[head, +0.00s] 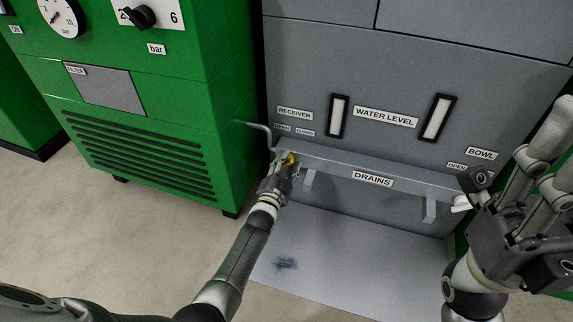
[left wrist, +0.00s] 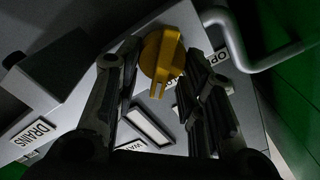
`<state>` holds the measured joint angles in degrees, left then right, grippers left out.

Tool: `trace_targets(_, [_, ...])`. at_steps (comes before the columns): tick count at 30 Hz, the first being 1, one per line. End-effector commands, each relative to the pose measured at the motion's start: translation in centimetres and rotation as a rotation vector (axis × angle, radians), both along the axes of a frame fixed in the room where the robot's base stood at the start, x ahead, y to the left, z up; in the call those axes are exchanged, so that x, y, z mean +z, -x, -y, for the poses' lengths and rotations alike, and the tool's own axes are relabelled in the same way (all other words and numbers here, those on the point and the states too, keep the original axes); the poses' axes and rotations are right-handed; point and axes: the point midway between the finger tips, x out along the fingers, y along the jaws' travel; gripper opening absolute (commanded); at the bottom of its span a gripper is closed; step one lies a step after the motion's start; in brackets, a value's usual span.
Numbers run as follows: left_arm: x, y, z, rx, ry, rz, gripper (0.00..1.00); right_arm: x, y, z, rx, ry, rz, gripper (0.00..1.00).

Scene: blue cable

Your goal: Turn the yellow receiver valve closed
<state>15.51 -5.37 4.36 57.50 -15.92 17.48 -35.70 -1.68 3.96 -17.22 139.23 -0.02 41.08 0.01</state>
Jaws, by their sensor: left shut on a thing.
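The yellow receiver valve (head: 290,159) sits at the left end of the grey drains rail (head: 345,170), below the RECEIVER label. My left gripper (head: 284,168) is at the valve and hides much of it. In the left wrist view the valve (left wrist: 161,56) shows as a yellow knob with a raised grip bar. My right gripper (head: 535,165) is at the right edge, away from the valve. Its fingers point up, and their opening is unclear.
A bent grey pipe (head: 265,131) rises just left of the valve. A green machine (head: 150,150) with a vent stands at the left. A BOWL label (head: 481,153) is near my right gripper. A pale floor plate (head: 340,265) with a dark stain lies below the rail.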

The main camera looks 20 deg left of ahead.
Motion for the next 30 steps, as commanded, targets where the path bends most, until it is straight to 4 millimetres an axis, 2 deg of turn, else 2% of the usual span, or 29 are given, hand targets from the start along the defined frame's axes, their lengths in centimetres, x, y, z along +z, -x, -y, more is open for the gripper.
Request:
trace_targets(16, [-0.07, 0.01, 0.06, 0.0, -0.025, -0.001, 0.13, -0.02, -0.01, 0.01, 0.0, 0.0, 0.0, 0.4])
trace_targets(17, [-0.06, 0.0, 0.06, 0.0, -0.025, -0.001, 0.39, -0.02, -0.01, 0.01, 0.0, 0.0, 0.0, 0.4])
trace_targets(20, [-0.06, 0.0, 0.06, -0.001, -0.024, 0.0, 0.52, -0.02, -0.01, 0.01, 0.0, 0.0, 0.0, 0.4])
trace_targets(30, [-0.06, 0.09, 0.03, 0.001, -0.023, 0.0, 0.53, -0.04, 0.04, 0.07, -0.002, 0.0, 0.0, 0.4])
